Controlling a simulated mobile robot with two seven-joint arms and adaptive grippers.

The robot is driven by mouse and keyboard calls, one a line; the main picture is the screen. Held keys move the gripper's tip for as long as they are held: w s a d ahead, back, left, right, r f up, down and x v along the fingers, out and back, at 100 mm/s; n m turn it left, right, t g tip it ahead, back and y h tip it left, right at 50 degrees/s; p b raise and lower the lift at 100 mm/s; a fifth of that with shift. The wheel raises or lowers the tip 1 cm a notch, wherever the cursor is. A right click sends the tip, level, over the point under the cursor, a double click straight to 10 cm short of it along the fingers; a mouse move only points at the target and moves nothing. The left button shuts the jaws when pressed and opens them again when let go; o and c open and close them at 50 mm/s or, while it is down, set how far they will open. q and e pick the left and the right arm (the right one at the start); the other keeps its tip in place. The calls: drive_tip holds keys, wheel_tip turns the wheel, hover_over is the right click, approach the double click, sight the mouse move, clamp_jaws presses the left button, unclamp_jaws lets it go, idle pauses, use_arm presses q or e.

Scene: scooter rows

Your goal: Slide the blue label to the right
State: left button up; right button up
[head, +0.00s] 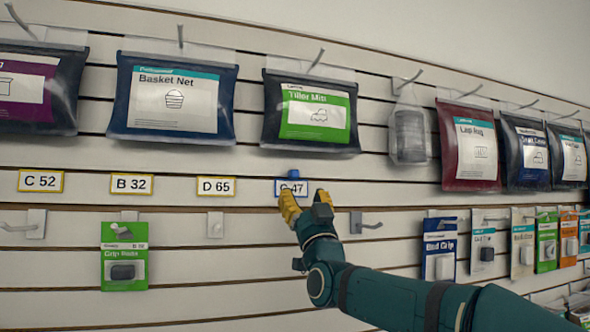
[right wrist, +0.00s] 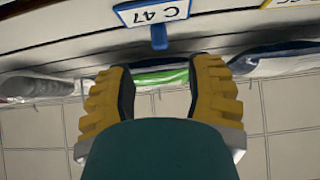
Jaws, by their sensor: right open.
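The blue label (head: 300,191) is a small blue-framed card reading C 47 on the slatted wall rail, with a blue tab (head: 293,173) on its upper edge. My right gripper (head: 305,200) has yellow fingers, open, just below and partly in front of the label's lower part. In the right wrist view the label (right wrist: 150,11) appears upside down at the top, and its tab (right wrist: 158,36) sits ahead of the gap between the open fingers (right wrist: 162,75). Nothing is between the fingers, and I see no contact with the tab. My left gripper is out of view.
Yellow labels C 52 (head: 40,181), B 32 (head: 132,184) and D 65 (head: 216,187) sit on the same rail to the left. The rail right of the blue label looks clear. Hanging packs line the wall above, including Tiller Mitt (head: 312,112); an empty hook (head: 366,223) is lower right.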

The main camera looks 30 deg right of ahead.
sight(296, 176)
drive_tip(key=p+x, duration=0.2)
drive_tip(key=x, duration=0.4)
drive_tip(key=shift+r, duration=0.2)
drive_tip(key=shift+w+d+r+p, duration=0.15)
drive_tip(key=shift+w+r+p, duration=0.3)
drive_tip(key=shift+w, duration=0.25)
drive_tip(key=shift+s, duration=0.1)
clamp_jaws()
